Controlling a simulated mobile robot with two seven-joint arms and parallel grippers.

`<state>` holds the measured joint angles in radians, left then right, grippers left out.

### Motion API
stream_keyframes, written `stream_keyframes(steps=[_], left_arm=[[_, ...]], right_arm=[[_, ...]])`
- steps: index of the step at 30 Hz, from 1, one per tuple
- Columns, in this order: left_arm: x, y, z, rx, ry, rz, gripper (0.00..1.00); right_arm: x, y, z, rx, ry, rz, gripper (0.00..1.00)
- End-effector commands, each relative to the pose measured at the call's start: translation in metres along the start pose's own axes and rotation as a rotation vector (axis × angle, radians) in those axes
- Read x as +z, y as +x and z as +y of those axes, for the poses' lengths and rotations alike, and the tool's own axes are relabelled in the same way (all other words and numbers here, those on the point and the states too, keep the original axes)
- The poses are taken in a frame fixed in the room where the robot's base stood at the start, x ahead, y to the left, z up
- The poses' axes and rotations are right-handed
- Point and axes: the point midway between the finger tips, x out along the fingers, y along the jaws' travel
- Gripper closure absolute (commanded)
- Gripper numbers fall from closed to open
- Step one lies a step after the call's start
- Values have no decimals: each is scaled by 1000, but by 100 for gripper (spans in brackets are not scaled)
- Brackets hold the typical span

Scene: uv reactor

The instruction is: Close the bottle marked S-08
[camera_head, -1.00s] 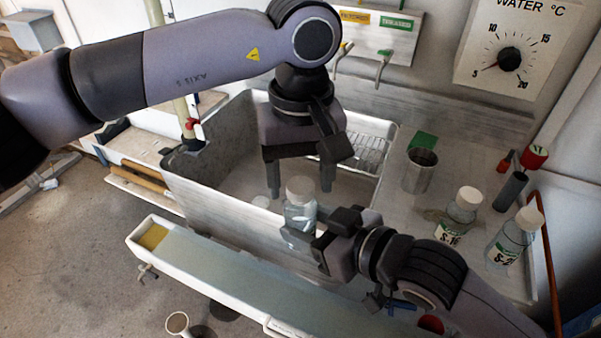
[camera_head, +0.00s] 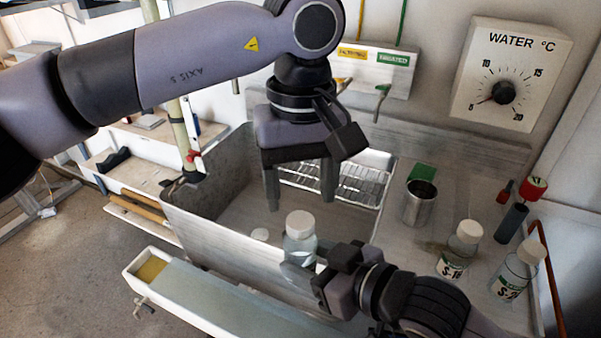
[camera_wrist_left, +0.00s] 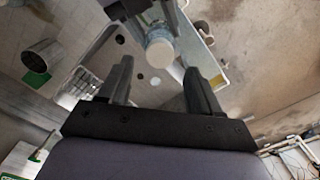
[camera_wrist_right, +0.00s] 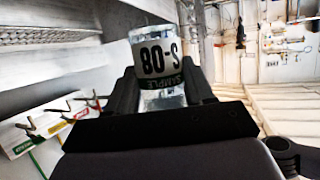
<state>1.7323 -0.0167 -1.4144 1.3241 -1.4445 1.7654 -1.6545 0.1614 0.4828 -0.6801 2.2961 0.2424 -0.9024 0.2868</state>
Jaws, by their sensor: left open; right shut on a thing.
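The clear bottle marked S-08 (camera_head: 298,246) has a white cap (camera_head: 300,222) on its top and is upright over the sink's front edge. Its label (camera_wrist_right: 157,57) reads S-08 in the right wrist view. My right gripper (camera_head: 306,272) is shut on the bottle's body. My left gripper (camera_head: 300,200) is open and empty, pointing down above and slightly behind the cap. In the left wrist view the cap (camera_wrist_left: 160,52) shows beyond and between the open fingers (camera_wrist_left: 158,85). Whether the cap is screwed tight cannot be told.
A sink basin (camera_head: 215,250) with a wire rack (camera_head: 345,185) lies below. A metal beaker (camera_head: 419,203) and two capped bottles (camera_head: 459,250) (camera_head: 513,272) stand on the right counter. A trough (camera_head: 200,295) runs in front.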

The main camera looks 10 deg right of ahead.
Motion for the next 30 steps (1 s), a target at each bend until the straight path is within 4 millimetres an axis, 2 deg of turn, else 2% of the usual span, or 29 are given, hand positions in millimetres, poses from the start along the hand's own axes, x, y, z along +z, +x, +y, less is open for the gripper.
stream_keyframes(steps=[5,30], left_arm=[[0,-4,0,-1,-235,0,36],[-1,-27,0,-1,-1657,1,36]], right_arm=[[-1,0,0,0,0,2,100],[-1,0,0,0,0,2,100]])
